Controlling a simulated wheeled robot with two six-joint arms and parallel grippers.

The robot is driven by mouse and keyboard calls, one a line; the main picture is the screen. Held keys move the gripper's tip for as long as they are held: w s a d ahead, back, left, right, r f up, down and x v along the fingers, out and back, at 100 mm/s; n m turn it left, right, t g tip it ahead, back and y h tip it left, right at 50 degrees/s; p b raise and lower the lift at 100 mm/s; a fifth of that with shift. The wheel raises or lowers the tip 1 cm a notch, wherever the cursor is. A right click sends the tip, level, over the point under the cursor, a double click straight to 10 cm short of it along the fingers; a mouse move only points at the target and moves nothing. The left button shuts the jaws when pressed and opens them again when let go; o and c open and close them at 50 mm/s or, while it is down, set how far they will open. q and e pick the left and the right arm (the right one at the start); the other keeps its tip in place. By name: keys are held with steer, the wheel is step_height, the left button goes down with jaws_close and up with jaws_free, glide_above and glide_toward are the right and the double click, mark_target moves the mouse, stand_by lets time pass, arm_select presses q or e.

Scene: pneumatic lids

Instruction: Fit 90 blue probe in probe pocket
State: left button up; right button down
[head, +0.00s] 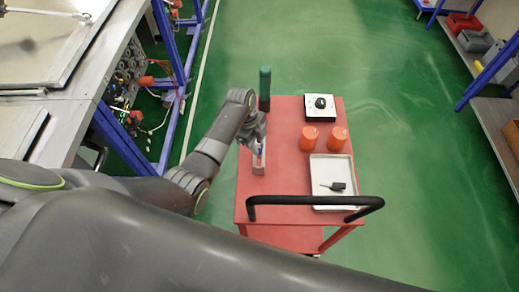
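My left gripper (258,141) is over the left side of the red cart, pointing down. A small patch of blue, perhaps the blue probe (261,149), shows just at its fingertips. A narrow pale, open-topped holder (258,164), perhaps the probe pocket, stands on the cart directly below. The probe's tip seems to be at or in the holder's mouth; I cannot tell how deep. The fingers are too small and partly hidden to tell whether they are shut on the probe. My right gripper is not in view.
The red cart (285,190) carries two orange cylinders (309,139), a white box with a black knob (320,107) and a white tray (322,172) holding a small dark object. A green-topped upright (265,84) stands behind my gripper. A black handle (300,200) crosses the near edge.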

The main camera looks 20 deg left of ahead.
arm_select(q)
steer(key=shift+r+p, duration=1.35)
steer(key=shift+p, duration=0.1)
jaws_close()
steer(key=shift+r+p, duration=0.5)
steer(key=shift+r, duration=1.65)
steer(key=shift+s, duration=0.1)
